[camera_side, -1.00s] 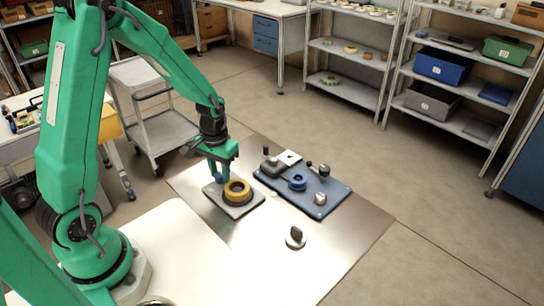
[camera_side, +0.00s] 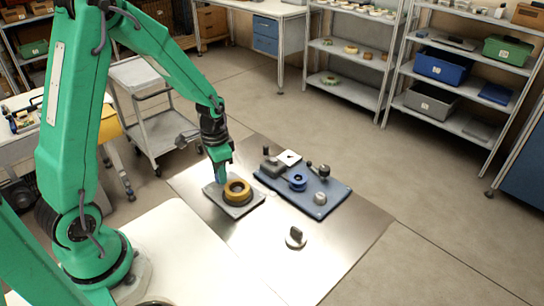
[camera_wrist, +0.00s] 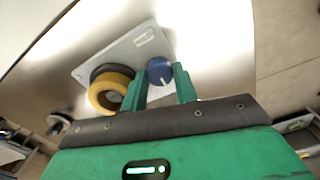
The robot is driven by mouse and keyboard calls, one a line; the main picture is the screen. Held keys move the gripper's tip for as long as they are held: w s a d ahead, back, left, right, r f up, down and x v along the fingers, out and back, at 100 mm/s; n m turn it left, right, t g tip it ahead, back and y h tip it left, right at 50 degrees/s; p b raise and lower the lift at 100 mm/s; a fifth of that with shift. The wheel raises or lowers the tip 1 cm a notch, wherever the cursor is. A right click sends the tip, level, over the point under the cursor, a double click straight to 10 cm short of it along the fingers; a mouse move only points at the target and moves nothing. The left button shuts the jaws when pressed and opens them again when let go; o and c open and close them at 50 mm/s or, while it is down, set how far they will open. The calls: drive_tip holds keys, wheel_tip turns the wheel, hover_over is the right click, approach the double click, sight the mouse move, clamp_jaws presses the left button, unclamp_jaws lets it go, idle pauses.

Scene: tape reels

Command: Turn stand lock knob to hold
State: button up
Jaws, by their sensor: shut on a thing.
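The stand is a grey plate (camera_side: 243,211) carrying a yellow reel (camera_side: 237,188). It also shows in the wrist view (camera_wrist: 92,69), with the yellow reel (camera_wrist: 103,106) left of the fingers. The lock knob is a round blue knob (camera_wrist: 159,69) with a white line on its face, at the plate's edge beside the reel. My gripper (camera_wrist: 159,74) is shut on the knob, one finger on each side. In the side view my gripper (camera_side: 221,177) comes down at the plate's back left, and little of the knob can be told there.
A blue base board (camera_side: 318,209) with a blue reel (camera_side: 298,181), a white square and several knobs lies to the right. A small dark upright piece on a round base (camera_side: 296,238) stands in front. The metal sheet between them is clear.

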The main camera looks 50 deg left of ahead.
drive_tip(key=o, duration=1)
drive_tip(key=shift+r, duration=3.9)
drive_tip(key=shift+r, duration=0.1)
